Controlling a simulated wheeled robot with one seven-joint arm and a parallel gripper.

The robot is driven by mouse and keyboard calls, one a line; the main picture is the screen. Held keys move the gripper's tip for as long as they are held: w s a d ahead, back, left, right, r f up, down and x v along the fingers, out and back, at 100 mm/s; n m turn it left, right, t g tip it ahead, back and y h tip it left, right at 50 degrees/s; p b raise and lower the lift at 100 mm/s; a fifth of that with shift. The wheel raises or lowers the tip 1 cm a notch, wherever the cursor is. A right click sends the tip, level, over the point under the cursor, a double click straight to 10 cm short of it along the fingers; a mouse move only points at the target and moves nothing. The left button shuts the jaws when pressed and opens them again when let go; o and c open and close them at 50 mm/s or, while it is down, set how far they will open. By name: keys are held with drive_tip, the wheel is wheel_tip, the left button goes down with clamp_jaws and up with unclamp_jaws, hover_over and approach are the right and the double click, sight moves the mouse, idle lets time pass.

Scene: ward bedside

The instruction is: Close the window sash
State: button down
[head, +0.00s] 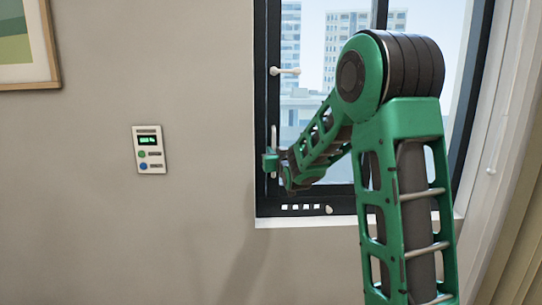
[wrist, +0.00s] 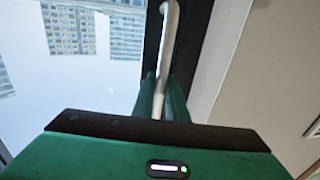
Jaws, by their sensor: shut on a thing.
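The window sash (head: 268,105) is a dark-framed pane in the head view, with tall buildings showing through its glass. A pale upright bar handle (head: 273,134) is on the sash's left side. My gripper (head: 271,162) is shut on the lower part of this handle. In the wrist view the handle (wrist: 169,45) rises from between my green fingers (wrist: 161,100), and the dark sash frame is behind it. My arm covers much of the glass and the lower middle of the window in the head view. I cannot tell how far the sash stands open.
A pale lever (head: 285,71) is higher on the window frame. A row of slots and a small knob (head: 328,210) are at the bottom, above the white sill (head: 300,222). A wall control panel (head: 149,150) and a framed picture (head: 25,45) are on the left wall.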

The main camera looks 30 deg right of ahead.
drive_tip(key=shift+a+f, duration=0.15)
drive_tip(key=shift+a, duration=0.3)
drive_tip(key=c, duration=1.8)
unclamp_jaws()
drive_tip(key=shift+a, duration=0.1)
drive_tip(key=shift+o, duration=0.2)
drive_tip(key=v, duration=1)
drive_tip(key=shift+s, duration=0.35)
